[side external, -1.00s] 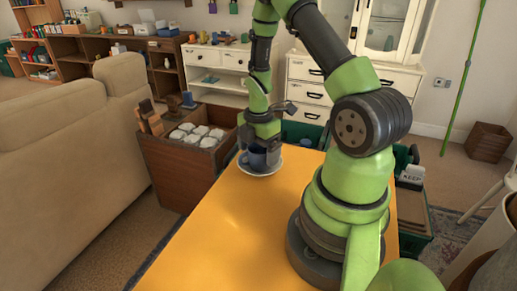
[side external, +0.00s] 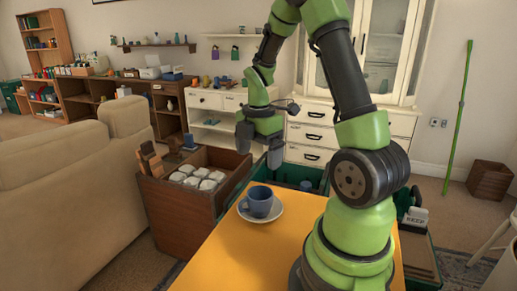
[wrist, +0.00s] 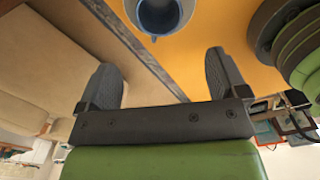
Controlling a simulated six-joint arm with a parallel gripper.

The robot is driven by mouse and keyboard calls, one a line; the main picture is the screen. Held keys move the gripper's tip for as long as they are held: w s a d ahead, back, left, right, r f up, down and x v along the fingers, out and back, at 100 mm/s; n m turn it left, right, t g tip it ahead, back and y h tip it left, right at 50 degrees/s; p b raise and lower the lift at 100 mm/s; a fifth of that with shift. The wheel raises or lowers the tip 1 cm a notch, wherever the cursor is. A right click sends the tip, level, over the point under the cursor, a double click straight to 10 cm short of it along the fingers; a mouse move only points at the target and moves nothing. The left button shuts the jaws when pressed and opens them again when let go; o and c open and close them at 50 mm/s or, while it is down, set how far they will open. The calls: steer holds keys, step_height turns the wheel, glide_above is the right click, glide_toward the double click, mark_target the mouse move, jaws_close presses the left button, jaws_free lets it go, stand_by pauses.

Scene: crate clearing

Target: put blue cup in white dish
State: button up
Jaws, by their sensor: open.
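The blue cup (side external: 259,203) stands upright on the white dish (side external: 275,213), which rests near the far left corner of the orange table. My gripper (side external: 258,153) is open and empty, raised above the cup and apart from it. In the wrist view the two fingers (wrist: 165,80) are spread wide with nothing between them. The cup (wrist: 160,14) shows at the top edge of that view, partly cut off, with part of the dish (wrist: 182,28) around it.
The orange table (side external: 238,255) is otherwise clear in front of the dish. A wooden crate (side external: 175,215) with several white items stands off the table's left side. Green bins (side external: 285,175) stand behind the table and to its right. A beige sofa (side external: 75,190) is at the left.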

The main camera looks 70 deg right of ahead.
steer(key=a+r+m+t, duration=0.4)
steer(key=a+r+m, duration=0.5)
steer(key=a+r, duration=0.2)
steer(key=s+a+r+m+t+y, duration=0.2)
steer(key=s+a+r+m+t, duration=0.1)
steer(key=s+a+m, duration=0.4)
steer(key=shift+s+a+r+m, duration=0.15)
steer(key=shift+a+r+m, duration=0.5)
steer(key=shift+m, duration=0.15)
